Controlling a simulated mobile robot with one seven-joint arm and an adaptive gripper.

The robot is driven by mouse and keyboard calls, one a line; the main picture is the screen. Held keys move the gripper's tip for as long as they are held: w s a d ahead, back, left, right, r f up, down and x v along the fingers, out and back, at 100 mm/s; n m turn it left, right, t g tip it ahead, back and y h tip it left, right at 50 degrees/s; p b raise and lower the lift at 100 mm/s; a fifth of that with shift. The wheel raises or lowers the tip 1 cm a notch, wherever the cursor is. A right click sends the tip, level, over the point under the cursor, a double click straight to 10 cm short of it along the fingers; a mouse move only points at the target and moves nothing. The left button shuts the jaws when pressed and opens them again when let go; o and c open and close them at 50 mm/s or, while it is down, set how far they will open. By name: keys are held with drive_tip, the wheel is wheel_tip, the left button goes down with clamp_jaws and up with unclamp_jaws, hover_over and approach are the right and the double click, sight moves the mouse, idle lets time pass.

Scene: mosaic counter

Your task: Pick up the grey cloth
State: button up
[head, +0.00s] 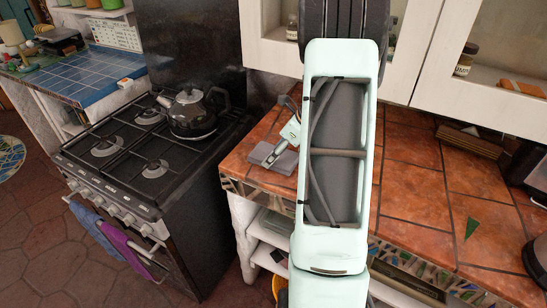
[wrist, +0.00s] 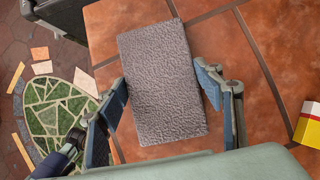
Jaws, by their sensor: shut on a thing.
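The grey cloth (wrist: 165,85) is a textured rectangular slab over the terracotta-tiled counter in the wrist view. In the head view the cloth (head: 268,157) shows near the counter's left front corner. My gripper (wrist: 162,78) has one blue-padded finger at each long side of the cloth and is shut on it. It also shows in the head view (head: 272,154), partly behind my own arm. I cannot tell whether the cloth is touching the counter or slightly above it.
The tiled counter (head: 415,205) is largely bare to the right of my arm. A black stove (head: 130,150) with a kettle (head: 192,114) stands left. White cabinets (head: 430,50) hang above. A yellow, red and white box (wrist: 308,125) is at the wrist view's right edge.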

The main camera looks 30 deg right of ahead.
sight(269, 152)
drive_tip(key=c, duration=0.3)
drive_tip(key=shift+r, duration=0.15)
drive_tip(key=shift+r, duration=0.3)
wheel_tip(269, 152, up, 2)
drive_tip(key=shift+r, duration=0.15)
drive_tip(key=s+a+r, duration=0.2)
drive_tip(key=s+r, duration=0.7)
drive_tip(key=s, duration=0.5)
drive_tip(key=shift+r+b, duration=0.3)
drive_tip(key=shift+r, duration=0.1)
